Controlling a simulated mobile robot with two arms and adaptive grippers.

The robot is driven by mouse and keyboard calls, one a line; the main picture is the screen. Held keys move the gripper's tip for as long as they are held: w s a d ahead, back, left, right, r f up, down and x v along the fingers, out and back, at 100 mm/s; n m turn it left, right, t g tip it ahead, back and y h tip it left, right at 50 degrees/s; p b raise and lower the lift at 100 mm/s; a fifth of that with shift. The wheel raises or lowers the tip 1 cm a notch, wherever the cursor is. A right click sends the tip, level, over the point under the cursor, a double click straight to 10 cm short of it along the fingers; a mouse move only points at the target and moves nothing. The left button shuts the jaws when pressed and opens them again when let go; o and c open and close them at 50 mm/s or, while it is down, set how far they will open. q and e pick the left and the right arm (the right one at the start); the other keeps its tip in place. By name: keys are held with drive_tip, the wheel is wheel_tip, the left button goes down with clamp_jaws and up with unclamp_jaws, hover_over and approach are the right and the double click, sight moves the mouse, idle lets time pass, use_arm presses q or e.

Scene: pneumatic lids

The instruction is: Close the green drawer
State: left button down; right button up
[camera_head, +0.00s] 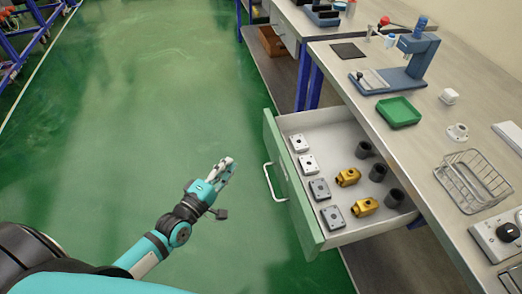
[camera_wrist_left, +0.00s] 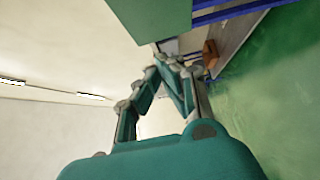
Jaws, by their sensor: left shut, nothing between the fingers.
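The green drawer (camera_head: 287,190) is pulled out from under the workbench, its interior showing. Its pale handle (camera_head: 269,183) is on the outer left side of the green front. Inside lie several grey and white square blocks, two yellow fittings (camera_head: 348,177) and several dark cylinders (camera_head: 377,172). My left gripper (camera_head: 226,164) is shut and empty, to the left of the handle and apart from it in the picture. In the left wrist view its fingers (camera_wrist_left: 166,58) come together below a green panel (camera_wrist_left: 150,18), which looks like the drawer front. My right gripper is not in view.
The workbench top (camera_head: 440,119) holds a green tray (camera_head: 398,112), a blue press (camera_head: 408,64), a wire basket (camera_head: 474,181) and a switch box (camera_head: 497,235). An orange-brown bin (camera_head: 272,41) sits on a lower shelf behind. The green floor (camera_head: 130,120) left of the drawer is clear.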

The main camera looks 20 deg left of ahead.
use_arm(q)
drive_tip(key=w+d, duration=0.1)
drive_tip(key=w, duration=0.2)
drive_tip(key=w+d+p, duration=0.1)
drive_tip(key=w+d, duration=0.1)
drive_tip(key=w, duration=0.2)
drive_tip(key=w+d, duration=0.2)
drive_tip(key=w, duration=0.2)
drive_tip(key=shift+w+f, duration=0.1)
drive_tip(key=shift+w, duration=0.15)
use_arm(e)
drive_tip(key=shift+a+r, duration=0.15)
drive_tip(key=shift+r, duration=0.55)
